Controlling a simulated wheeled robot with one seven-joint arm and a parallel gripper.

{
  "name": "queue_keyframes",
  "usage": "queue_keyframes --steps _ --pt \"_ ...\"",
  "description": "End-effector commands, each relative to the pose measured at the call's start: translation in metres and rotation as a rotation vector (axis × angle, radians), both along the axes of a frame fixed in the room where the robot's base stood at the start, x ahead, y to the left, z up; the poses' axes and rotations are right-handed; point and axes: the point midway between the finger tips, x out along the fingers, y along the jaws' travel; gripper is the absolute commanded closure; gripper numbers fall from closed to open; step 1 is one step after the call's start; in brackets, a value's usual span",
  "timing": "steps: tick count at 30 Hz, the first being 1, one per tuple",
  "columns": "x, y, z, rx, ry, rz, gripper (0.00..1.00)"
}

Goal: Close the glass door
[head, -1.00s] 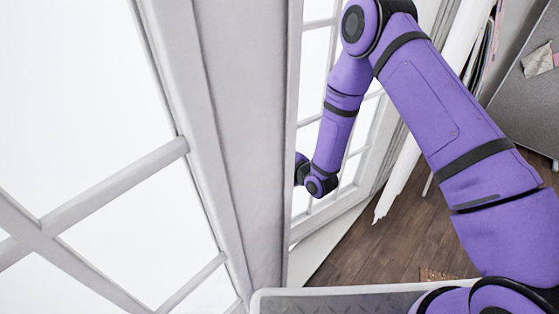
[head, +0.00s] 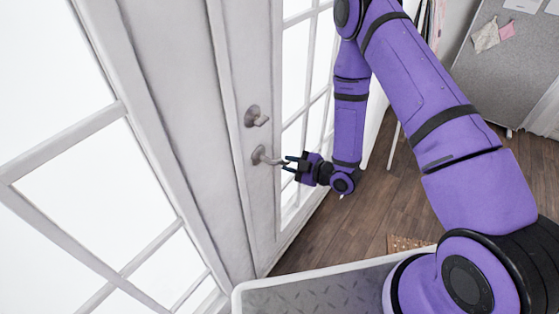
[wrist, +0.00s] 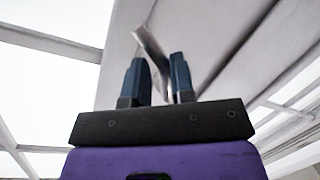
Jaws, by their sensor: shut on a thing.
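The white-framed glass door (head: 268,215) stands in the middle of the head view, with its panes to the right of the handle. A metal lever handle (head: 259,155) sticks out from its stile, below a smaller metal turn piece (head: 256,116). My gripper (head: 287,165) is at the free end of the lever, with a finger on either side. In the wrist view the handle (wrist: 148,44) runs down between the two dark fingers (wrist: 156,75), and my gripper is shut on it. The exact contact is too small to tell.
A white-framed panel with large panes (head: 66,158) fills the left side. A grey board (head: 500,75) stands at the back right. The wooden floor (head: 310,248) is clear beside the door. A small woven mat (head: 405,243) lies near my base.

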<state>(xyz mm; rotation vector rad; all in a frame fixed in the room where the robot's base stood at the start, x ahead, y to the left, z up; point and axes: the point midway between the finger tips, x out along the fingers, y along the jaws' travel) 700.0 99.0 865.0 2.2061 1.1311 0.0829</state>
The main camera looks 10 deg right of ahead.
Motion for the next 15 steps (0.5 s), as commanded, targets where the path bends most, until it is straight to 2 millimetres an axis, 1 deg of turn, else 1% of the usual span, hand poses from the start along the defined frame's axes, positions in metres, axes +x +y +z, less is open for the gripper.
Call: queue_keyframes --steps 1,7,8,9,11,12,15 --pt "-0.0003 -0.0071 -0.0027 -0.010 0.007 -0.013 1.00" --pt "0.0011 -0.0062 -0.0022 -0.009 0.005 -0.013 1.00" --pt "0.0013 -0.0061 -0.0020 -0.009 0.003 -0.013 0.78" --pt "0.0015 -0.0057 -0.0018 -0.008 0.003 -0.013 0.68" --pt "0.0012 -0.0049 -0.0016 -0.008 0.003 -0.011 0.55" --pt "0.0010 -0.0044 -0.0015 -0.007 0.003 -0.010 0.52" --pt "0.0007 -0.0034 -0.0014 -0.006 0.003 -0.007 0.52"
